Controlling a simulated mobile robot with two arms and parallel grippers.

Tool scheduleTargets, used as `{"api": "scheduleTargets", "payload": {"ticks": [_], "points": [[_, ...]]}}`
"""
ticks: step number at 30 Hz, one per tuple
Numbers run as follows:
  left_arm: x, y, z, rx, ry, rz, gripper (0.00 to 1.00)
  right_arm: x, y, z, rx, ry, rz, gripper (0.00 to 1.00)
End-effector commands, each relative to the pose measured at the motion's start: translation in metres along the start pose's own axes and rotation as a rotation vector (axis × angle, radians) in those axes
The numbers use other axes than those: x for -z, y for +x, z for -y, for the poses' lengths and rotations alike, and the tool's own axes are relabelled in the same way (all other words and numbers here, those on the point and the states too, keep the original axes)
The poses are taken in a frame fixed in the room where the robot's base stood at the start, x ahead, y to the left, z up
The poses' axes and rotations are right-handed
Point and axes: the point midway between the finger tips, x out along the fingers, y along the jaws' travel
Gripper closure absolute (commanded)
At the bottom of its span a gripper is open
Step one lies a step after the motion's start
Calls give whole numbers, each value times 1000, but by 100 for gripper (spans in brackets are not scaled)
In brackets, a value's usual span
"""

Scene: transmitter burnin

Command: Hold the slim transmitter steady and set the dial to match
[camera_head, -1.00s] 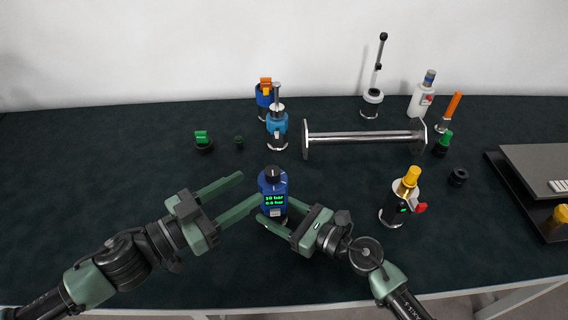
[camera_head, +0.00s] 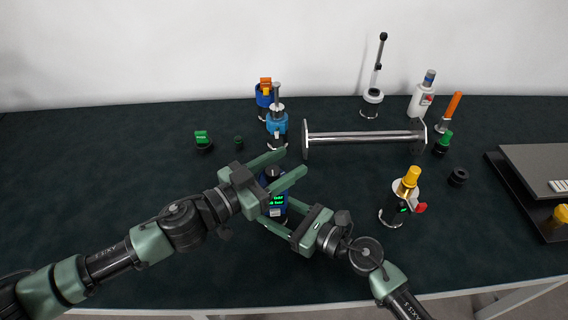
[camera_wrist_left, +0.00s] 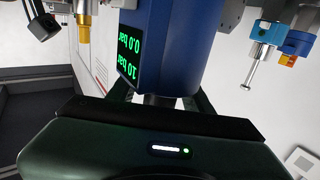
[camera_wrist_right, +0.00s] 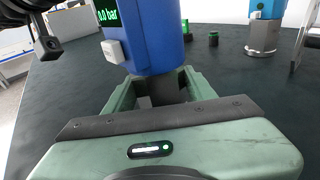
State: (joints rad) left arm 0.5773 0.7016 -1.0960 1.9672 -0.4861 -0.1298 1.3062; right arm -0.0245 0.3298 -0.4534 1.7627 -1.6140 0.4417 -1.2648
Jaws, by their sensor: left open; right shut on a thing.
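The slim transmitter (camera_head: 279,207) is blue with a green-lit display and stands upright at the table's middle front. Its dark top dial (camera_head: 272,172) shows between my left fingers. My right gripper (camera_head: 277,214) is shut on the lower body. The blue body also shows large in the right wrist view (camera_wrist_right: 157,35). My left gripper (camera_head: 294,162) is open, its fingers on either side of the dial; contact cannot be told. In the left wrist view the body (camera_wrist_left: 185,45) appears upside down, its display (camera_wrist_left: 129,56) reading 10 bar and 0.0 bar.
A metal bar on end plates (camera_head: 365,138) lies behind to the right. A yellow-topped device (camera_head: 399,205) stands right of my right gripper. Blue fittings (camera_head: 277,125) stand behind the transmitter. A green-topped knob (camera_head: 203,141) sits left. The front-left table is otherwise clear.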

Motion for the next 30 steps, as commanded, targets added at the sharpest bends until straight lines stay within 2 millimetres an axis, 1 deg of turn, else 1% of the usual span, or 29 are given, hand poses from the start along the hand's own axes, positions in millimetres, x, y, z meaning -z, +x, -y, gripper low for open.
{"api": "scheduleTargets", "payload": {"ticks": [1,2,3,5,6,7,14,19,23,30], "points": [[0,0,0,0,0,0,50,0,0,0,1,0,0,87],[0,0,0,0,0,0,55,0,0,0,0,0,0,87],[0,0,0,0,0,0,66,0,0,0,0,0,0,87],[0,0,0,0,0,0,83,0,0,0,0,0,0,87],[0,0,0,0,0,0,94,0,0,0,0,0,0,87],[0,0,0,0,0,0,100,0,0,0,0,0,0,87],[0,0,0,9,-2,-2,100,0,0,0,0,0,0,87],[0,0,0,62,-3,-6,100,0,0,0,1,1,0,87],[0,0,2,138,-8,-7,100,0,0,0,0,1,0,87],[0,-1,6,336,-14,-8,100,0,0,0,0,0,0,87]]}}
